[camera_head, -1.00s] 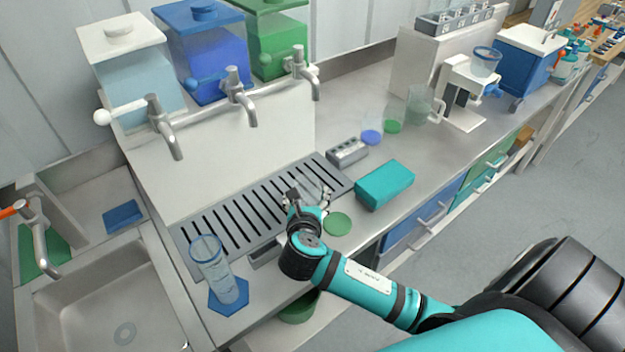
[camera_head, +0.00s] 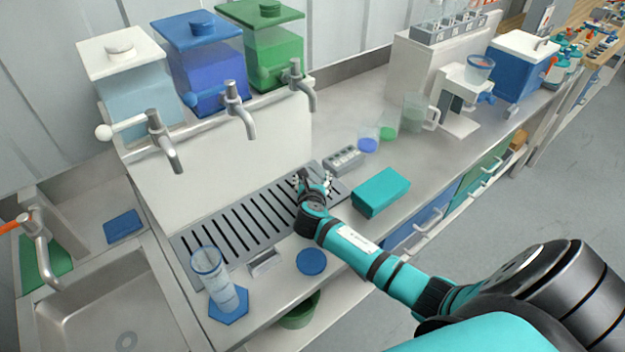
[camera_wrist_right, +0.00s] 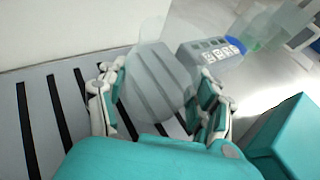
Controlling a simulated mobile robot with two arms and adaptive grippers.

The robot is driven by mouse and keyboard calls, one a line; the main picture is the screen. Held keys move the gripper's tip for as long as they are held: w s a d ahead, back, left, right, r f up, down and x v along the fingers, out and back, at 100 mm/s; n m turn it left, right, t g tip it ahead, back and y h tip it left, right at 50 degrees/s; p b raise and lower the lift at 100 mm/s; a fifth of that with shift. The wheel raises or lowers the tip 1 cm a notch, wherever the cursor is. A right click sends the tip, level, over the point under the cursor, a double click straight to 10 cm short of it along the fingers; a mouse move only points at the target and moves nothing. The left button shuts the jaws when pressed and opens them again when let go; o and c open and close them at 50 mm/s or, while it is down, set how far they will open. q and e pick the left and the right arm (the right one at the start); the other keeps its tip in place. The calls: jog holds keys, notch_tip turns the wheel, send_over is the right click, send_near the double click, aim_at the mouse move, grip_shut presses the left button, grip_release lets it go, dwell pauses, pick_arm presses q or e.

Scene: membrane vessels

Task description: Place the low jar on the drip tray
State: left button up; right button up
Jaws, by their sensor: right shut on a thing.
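The low jar (camera_wrist_right: 160,80) is clear and colourless. In the right wrist view it sits between the fingers of my right gripper (camera_wrist_right: 158,105), which is shut on it. The grey slotted drip tray (camera_head: 236,220) lies in front of the dispenser taps, and its slots (camera_wrist_right: 55,105) show in the right wrist view. In the head view my right gripper (camera_head: 315,183) is over the tray's right end. The jar is hard to make out there, and I cannot tell whether its base touches the tray. My left gripper is not in view.
A teal box (camera_head: 381,192) lies right of my gripper, and a grey block with white marks (camera_head: 343,161) stands behind it. A tall clear cylinder (camera_head: 213,275) stands on a blue mat at the front left. A blue disc (camera_head: 311,261) lies in front of the tray.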

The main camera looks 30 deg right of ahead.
jog(key=o, duration=1.3)
jog(key=shift+f, duration=0.1)
jog(key=shift+c, duration=0.2)
jog(key=v, duration=1.2)
